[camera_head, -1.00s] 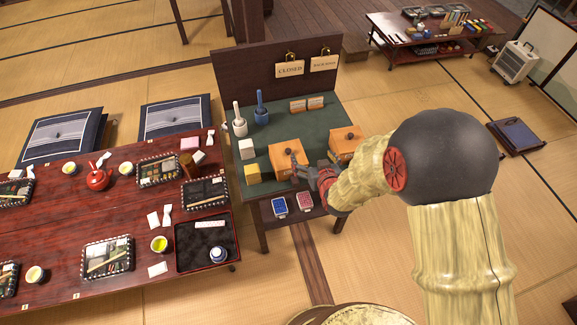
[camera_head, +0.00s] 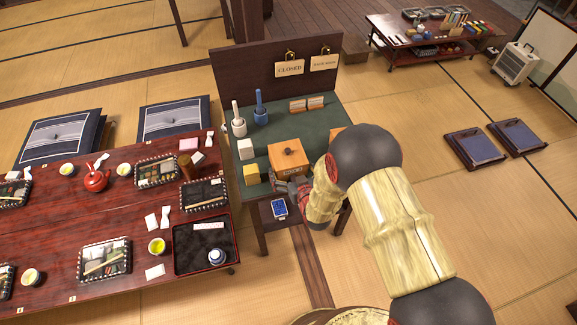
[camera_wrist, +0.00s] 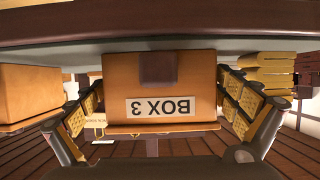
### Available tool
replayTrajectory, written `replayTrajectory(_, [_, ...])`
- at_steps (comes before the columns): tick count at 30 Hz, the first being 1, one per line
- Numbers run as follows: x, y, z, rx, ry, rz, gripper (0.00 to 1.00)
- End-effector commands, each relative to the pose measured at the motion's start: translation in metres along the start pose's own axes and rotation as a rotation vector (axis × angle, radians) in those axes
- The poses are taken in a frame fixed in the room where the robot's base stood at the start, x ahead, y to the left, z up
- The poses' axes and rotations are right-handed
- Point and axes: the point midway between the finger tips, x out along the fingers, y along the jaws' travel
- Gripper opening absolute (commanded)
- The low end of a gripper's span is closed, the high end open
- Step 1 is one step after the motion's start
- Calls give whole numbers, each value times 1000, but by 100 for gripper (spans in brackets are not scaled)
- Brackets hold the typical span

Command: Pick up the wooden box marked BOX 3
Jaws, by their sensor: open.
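The wooden box marked BOX 3 (camera_wrist: 158,85) appears upside down in the wrist view, its label facing me. In the head view the orange wooden box (camera_head: 288,157) stands on the green-topped stand, with its label partly seen. My gripper (camera_wrist: 160,95) is open, with one finger at each side of the box in the wrist view. I cannot tell whether the fingers touch it. In the head view my gripper (camera_head: 290,185) is at the box's front, partly hidden by my arm.
A second orange box (camera_wrist: 25,92) stands beside it, mostly hidden by my arm in the head view. A yellow block (camera_head: 251,174) and a white block (camera_head: 246,149) stand to the left. A raised back panel (camera_head: 245,78) edges the stand (camera_head: 285,125). The red table (camera_head: 125,225) is left.

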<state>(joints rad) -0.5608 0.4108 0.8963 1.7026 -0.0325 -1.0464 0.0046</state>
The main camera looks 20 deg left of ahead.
Motion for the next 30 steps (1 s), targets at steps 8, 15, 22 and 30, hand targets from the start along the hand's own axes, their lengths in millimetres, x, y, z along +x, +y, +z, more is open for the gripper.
replayTrajectory(8, [12,0,0,0,-1,0,100])
replayTrajectory(15, [12,0,0,0,0,0,89])
replayTrajectory(22, [12,0,0,0,0,0,76])
replayTrajectory(30, [12,0,0,0,0,0,61])
